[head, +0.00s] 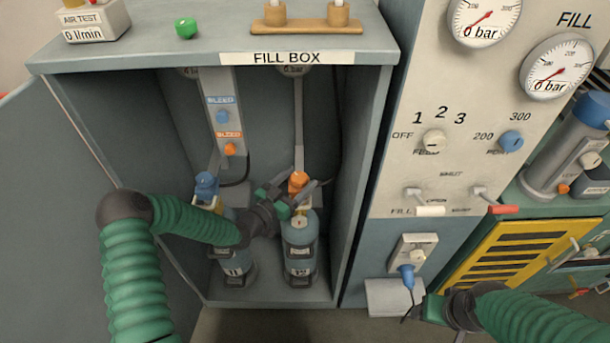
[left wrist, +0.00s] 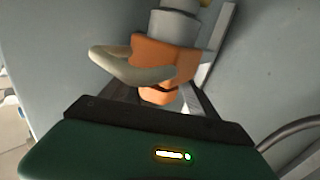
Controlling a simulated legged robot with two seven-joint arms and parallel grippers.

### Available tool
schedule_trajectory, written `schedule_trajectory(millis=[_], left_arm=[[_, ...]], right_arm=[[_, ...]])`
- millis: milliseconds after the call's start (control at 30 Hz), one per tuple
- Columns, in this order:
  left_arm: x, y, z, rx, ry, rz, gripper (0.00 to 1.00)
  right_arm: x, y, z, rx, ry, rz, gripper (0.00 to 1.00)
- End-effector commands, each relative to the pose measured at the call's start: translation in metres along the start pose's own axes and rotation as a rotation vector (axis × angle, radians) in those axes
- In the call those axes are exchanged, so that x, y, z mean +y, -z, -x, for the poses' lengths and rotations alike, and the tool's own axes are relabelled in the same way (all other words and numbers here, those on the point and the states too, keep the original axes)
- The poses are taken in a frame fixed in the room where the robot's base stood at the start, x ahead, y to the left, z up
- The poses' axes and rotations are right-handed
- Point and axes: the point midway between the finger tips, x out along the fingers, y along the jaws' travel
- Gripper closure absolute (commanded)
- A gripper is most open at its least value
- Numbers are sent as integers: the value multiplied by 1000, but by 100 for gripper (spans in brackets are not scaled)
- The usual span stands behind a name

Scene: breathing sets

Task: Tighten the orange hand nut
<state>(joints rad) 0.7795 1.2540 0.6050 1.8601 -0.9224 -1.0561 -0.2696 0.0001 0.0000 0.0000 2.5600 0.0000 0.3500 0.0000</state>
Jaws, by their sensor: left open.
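The orange hand nut (head: 299,179) sits on top of the right-hand blue cylinder (head: 299,238), labelled 12, inside the fill box. My left gripper (head: 287,193) is at the nut with its fingers open. In the left wrist view, the orange nut (left wrist: 150,52) is just beyond the gripper, between the finger lines. A pale curved piece (left wrist: 130,70) crosses in front of the nut there, and a grey stem stands above it. Contact with the nut cannot be told. My right gripper (head: 432,308) is at the lower right, its fingers unclear.
The left cylinder (head: 236,262), labelled 11, with a blue knob (head: 206,184), stands close beside my left forearm. The box walls enclose both cylinders. A gauge panel (head: 480,160) stands right of the box, and a blue plug (head: 407,276) is near my right gripper.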

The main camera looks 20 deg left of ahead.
Motion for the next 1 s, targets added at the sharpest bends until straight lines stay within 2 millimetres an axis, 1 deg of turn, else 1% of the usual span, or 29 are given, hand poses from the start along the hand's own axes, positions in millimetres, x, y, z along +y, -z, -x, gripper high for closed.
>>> schedule_trajectory(millis=[33,100,200,467,500,900,967,1000], left_arm=[[1,-2,-10,1,-1,0,31],[1,-1,-21,1,-2,-1,31],[0,-1,-30,-1,-1,-1,31],[0,0,-33,-1,0,0,31],[0,0,-33,-1,0,0,32],[0,0,-33,-1,0,0,84],[0,0,-33,-1,0,-1,92],[0,0,-33,-1,1,-1,93]], right_arm=[[0,-1,-2,0,0,0,34],[0,-1,-4,0,0,0,34],[0,-1,-4,0,0,0,34],[0,-1,-4,0,0,0,34],[0,-1,-4,0,0,0,34],[0,-1,-4,0,0,0,34],[0,-1,-4,0,0,0,34],[0,-1,-4,0,0,0,34]])
